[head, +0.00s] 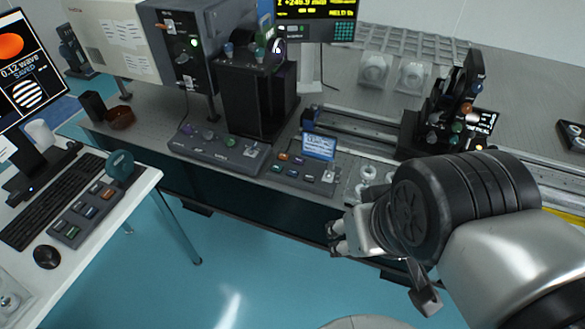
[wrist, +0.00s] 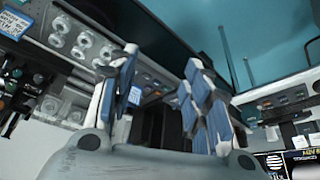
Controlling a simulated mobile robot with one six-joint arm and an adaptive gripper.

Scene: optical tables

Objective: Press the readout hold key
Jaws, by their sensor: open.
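A dark key panel (head: 276,174) with a small blue readout (head: 319,147) and several coloured keys sits at the front edge of the optical table. The key labels are too small to read, so I cannot tell which one is the hold key. My gripper (head: 336,238) is in front of and below the table edge, to the right of and apart from the panel. In the wrist view my gripper (wrist: 165,95) shows two spread fingers with nothing between them. Part of a panel with keys shows behind the fingers, partly hidden by them.
A second panel with knobs (head: 215,147) stands just left of the key panel. White ring-shaped parts (head: 368,173) lie to its right, near my arm. A desk with a keyboard (head: 50,205) and another key box (head: 88,212) is at left. Blue floor (head: 225,255) is clear between.

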